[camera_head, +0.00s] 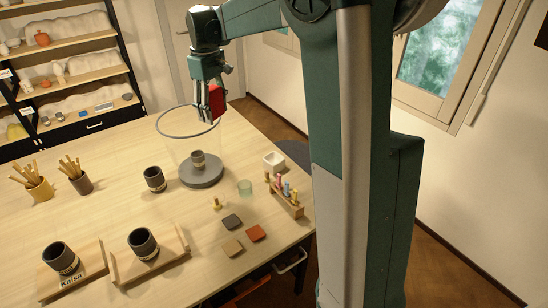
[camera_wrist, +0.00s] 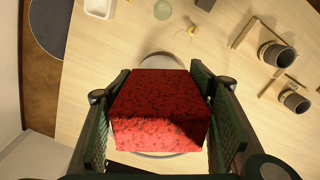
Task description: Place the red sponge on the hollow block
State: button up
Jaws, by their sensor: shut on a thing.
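My gripper (camera_head: 206,112) is shut on the red sponge (camera_head: 216,101), high above the table near the grey wheel. In the wrist view the sponge (camera_wrist: 160,108) is a speckled red block between both green finger pads and hides much of what lies below. A small white, open-topped squarish block (camera_head: 273,161) stands on the table to the right of the wheel; it seems to be the hollow block. In the wrist view it is at the top left (camera_wrist: 98,8), apart from the sponge.
A greenish glass (camera_head: 245,188) and a wooden rack (camera_head: 285,199) stand by the white block. Coloured tiles (camera_head: 233,248) and dark mugs (camera_head: 143,243) lie nearer.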

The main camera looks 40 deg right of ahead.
jog(key=s+d+m+p, duration=0.1)
jog(key=s+d+m, duration=0.15)
jog(key=d, duration=0.95)
jog(key=s+d+m+p, duration=0.1)
jog(key=d+m+p, duration=0.15)
jog(key=d, duration=0.95)
send_over(275, 159)
notch_tip(275, 159, down, 18)
jog(key=shift+f+b, duration=0.2)
jog(key=shift+b, duration=0.15)
jog(key=shift+f, duration=3.1)
jog(key=shift+f, duration=0.1)
jog(key=shift+f+p, duration=0.4)
jog(key=shift+f, duration=1.4)
jog(key=shift+f, duration=0.15)
